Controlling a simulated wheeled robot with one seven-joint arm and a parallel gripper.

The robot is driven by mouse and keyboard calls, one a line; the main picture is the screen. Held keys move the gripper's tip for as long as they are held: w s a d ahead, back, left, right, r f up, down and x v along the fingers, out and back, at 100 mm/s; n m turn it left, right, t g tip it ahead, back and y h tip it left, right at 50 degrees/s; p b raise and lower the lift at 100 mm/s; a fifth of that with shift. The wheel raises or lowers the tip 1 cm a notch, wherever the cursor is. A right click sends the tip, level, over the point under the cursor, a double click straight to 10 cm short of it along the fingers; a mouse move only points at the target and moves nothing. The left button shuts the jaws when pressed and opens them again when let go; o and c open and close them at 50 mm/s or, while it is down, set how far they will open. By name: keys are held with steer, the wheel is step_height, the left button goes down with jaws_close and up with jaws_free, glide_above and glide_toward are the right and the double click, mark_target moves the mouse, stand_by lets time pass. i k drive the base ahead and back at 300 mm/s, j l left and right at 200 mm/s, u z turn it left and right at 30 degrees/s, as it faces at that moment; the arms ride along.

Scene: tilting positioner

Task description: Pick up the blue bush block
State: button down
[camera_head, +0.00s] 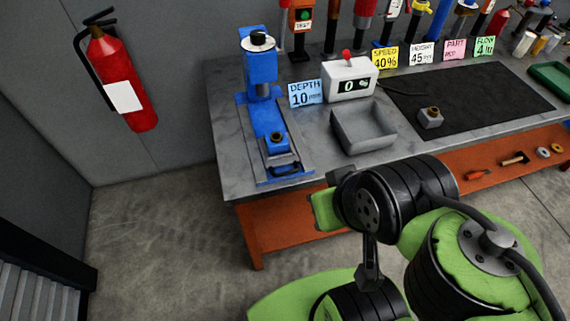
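A small blue block with a brass-coloured bush in its top (277,142) sits on the blue positioner (266,118) at the left end of the bench. It stands toward the front of the positioner, behind a dark bar or handle (285,169). Another block, grey with a brass bush (431,118), stands on the black mat (480,98). My green and black arm fills the lower right, in front of the bench. I cannot make out my gripper's fingers in this view.
An empty grey tray (364,146) and a white counter box reading 0 (350,80) stand right of the positioner. Cards and upright tools line the back. An orange shelf (480,170) runs below the bench top. A fire extinguisher (122,85) hangs at left.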

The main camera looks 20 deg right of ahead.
mark_target(273, 148)
steer(key=i+j+u, duration=0.15)
steer(key=j+u, duration=0.2)
steer(key=u, duration=0.15)
steer(key=i+j+u, duration=0.2)
steer(key=j+u, duration=0.25)
steer(key=l, duration=0.1)
